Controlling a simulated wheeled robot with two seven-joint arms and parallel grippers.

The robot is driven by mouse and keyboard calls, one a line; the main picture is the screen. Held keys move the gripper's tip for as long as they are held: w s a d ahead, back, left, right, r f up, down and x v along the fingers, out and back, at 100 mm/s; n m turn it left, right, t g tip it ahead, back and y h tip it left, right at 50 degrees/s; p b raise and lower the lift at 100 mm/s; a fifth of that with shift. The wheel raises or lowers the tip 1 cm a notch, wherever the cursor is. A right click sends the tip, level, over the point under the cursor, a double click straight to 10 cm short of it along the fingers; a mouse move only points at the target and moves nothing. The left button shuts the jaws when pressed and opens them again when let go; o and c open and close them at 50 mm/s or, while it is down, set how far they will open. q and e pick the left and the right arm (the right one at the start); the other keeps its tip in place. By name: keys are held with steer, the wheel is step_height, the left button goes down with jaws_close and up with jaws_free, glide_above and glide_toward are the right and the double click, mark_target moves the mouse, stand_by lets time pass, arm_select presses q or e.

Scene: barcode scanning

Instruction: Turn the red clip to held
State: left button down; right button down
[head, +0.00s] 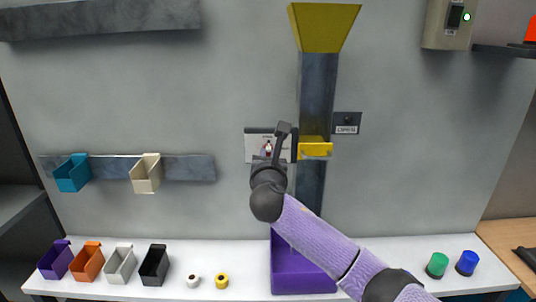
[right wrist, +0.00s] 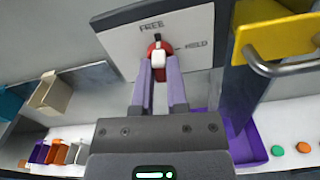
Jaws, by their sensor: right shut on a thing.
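The red clip (right wrist: 154,46) sits on a white plate (right wrist: 191,30) fixed to the wall, with FREE printed above it and HELD to its right. A white block (right wrist: 158,60) shows on its front. My right gripper (right wrist: 159,66) is shut on the clip, its two purple fingers on either side of the white block. In the head view the clip (head: 268,147) is a small red spot above my right gripper (head: 267,157), partly hidden by my wrist. My left gripper is out of view.
Right of the plate stand a dark chute with a yellow funnel (head: 324,28) and a yellow gate with a handle (head: 315,149). A purple bin (head: 284,277) is below. Small bins, spools and a green and a blue cap (head: 467,263) stand on the white table.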

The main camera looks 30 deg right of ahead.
steer(key=m+p, duration=0.1)
steer(key=m, duration=0.2)
steer(key=shift+m, duration=0.3)
steer(key=m, duration=0.3)
steer(key=shift+m, duration=0.3)
steer(key=shift+d+f+m+b, duration=0.1)
steer(key=shift+m+b, duration=0.15)
steer(key=shift+m, duration=2)
steer(key=shift+f+m+b, duration=0.1)
steer(key=shift+m+b, duration=0.1)
steer(key=shift+m, duration=2.05)
steer(key=c, duration=0.6)
jaws_free()
steer(key=shift+s, duration=0.1)
steer(key=shift+c, duration=0.2)
